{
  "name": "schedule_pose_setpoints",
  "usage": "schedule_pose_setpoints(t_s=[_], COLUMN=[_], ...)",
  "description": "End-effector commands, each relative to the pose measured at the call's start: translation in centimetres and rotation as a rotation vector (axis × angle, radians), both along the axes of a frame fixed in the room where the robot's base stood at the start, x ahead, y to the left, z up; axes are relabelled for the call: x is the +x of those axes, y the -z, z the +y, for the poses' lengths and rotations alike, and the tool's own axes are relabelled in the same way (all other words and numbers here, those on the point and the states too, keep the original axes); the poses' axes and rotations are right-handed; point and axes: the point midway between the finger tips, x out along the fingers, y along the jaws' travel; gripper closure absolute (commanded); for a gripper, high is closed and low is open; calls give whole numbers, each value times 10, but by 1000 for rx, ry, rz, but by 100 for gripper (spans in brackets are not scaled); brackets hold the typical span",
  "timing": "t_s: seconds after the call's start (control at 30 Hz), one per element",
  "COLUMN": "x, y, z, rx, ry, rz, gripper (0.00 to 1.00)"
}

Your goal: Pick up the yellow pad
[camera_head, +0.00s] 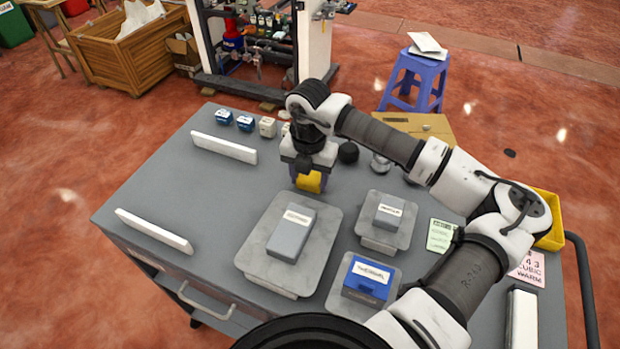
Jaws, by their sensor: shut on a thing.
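The yellow pad (311,182) is a small yellow block under my gripper (308,178), over the far middle part of the grey table. My gripper points down and is shut on the yellow pad. The fingers are small in this view and partly hidden by the wrist. I cannot tell whether the pad touches the tabletop or hangs just above it.
On the grey table (215,215), grey plates bear a grey box (291,235), a smaller grey box (389,212) and a blue box (368,279). Small blue and white blocks (245,123) stand behind. White bars (224,147) lie left. A black knob (348,153) is right of my gripper.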

Motion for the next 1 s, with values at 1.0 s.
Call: schedule_pose_setpoints(t_s=[1.0], x=[0], y=[-168], z=[0], rx=[-1], ry=[0], rz=[-2], gripper=[68])
